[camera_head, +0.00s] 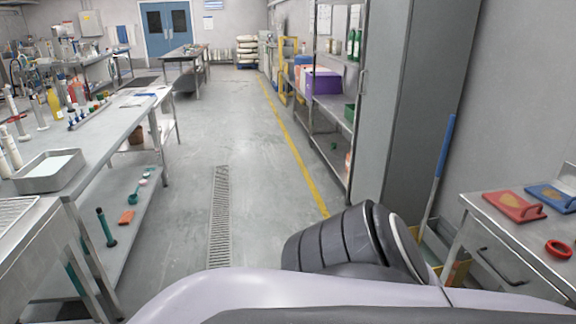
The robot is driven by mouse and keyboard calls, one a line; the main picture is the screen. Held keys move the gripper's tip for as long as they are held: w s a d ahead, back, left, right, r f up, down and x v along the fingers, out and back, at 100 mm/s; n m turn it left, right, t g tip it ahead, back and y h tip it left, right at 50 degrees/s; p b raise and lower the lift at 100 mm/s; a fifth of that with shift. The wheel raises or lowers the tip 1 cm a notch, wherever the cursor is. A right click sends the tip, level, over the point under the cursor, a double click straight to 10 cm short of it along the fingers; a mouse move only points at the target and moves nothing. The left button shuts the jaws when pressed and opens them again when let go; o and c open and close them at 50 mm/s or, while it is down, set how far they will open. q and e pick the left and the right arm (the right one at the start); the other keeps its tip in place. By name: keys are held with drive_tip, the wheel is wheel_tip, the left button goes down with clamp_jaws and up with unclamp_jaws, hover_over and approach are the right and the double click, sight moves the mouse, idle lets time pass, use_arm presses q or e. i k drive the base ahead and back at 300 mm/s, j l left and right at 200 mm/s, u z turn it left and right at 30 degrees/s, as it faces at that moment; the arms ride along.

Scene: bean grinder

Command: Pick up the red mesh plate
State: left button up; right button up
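A flat red plate (508,206) with a raised handle at its right side and a tan patch in its middle lies on the metal cart at the right edge. It looks like the red mesh plate, but any mesh is too small to make out. A similar blue plate (548,196) lies beside it, further right. A red ring (559,249) lies nearer on the same cart. Neither of my grippers is in view. Part of my own body fills the bottom of the view, left of the cart.
The metal cart (528,239) has a dark drawer handle. A blue pole (441,165) stands behind it by the wall. A tall grey cabinet (383,110) and shelves line the right. A long workbench (100,140) runs along the left. The floor (260,190) between is clear.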

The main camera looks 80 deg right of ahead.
sight(520, 211)
drive_tip(key=z, duration=4)
drive_tip(key=i+j, duration=0.2)
drive_tip(key=i, duration=0.25)
drive_tip(key=i+j+z, duration=0.1)
drive_tip(key=i, duration=0.35)
